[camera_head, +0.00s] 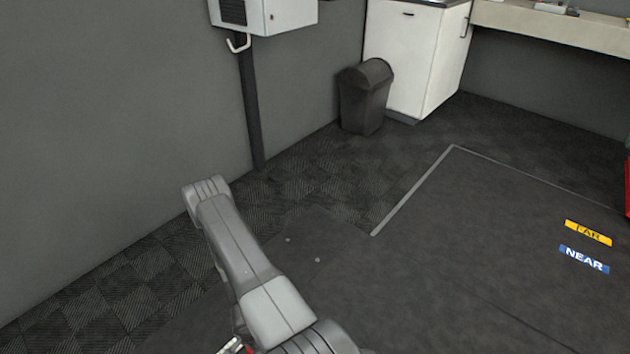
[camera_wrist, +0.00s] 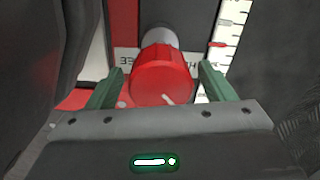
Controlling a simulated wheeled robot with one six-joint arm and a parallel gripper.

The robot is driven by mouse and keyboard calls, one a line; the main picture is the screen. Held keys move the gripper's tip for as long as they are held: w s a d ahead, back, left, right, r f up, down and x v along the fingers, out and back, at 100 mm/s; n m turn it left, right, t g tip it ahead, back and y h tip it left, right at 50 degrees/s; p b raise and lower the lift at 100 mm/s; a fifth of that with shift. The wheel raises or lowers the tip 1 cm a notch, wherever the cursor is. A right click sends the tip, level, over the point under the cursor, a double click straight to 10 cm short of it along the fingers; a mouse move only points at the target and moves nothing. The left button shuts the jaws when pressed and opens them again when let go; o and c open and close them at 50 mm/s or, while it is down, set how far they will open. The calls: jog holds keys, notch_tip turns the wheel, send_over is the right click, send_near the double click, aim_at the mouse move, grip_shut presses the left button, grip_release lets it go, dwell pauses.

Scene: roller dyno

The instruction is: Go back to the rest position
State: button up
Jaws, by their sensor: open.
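My gripper (camera_wrist: 160,69) shows in the wrist view with its two green fingers apart, one on each side of a red ribbed knob (camera_wrist: 162,82). The knob lies between the fingers, and small gaps seem to show on both sides; contact cannot be told for sure. The knob has a white mark on its face and a grey collar behind it. In the head view my grey arm reaches up from the bottom middle and bends back down at the left. The gripper itself is not clearly seen there.
Behind the knob is a white label with partly hidden lettering, beside a white scale (camera_wrist: 228,35) with a red pointer. The head view shows a wall box with a hook (camera_head: 238,43), a dark bin (camera_head: 364,100), a white cabinet (camera_head: 410,60), and open floor with FAR and NEAR markings (camera_head: 584,259).

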notch_tip(320, 180, up, 14)
jog(key=p, duration=0.8)
notch_tip(320, 180, down, 14)
jog(key=b, duration=0.8)
jog(key=m, duration=0.4)
jog(key=shift+m, duration=0.4)
jog(key=m, duration=0.5)
jog(key=shift+w+b, duration=0.1)
jog(key=shift+b, duration=0.2)
jog(key=m+b, duration=0.2)
jog(key=m, duration=0.1)
jog(key=m+b, duration=0.1)
jog(key=m, duration=0.1)
jog(key=shift+f, duration=0.25)
jog(key=m+b, duration=0.2)
jog(key=shift+w+a+r+m+b, duration=0.1)
jog(key=shift+m+b, duration=0.2)
jog(key=shift+r, duration=0.15)
jog(key=shift+m, duration=0.3)
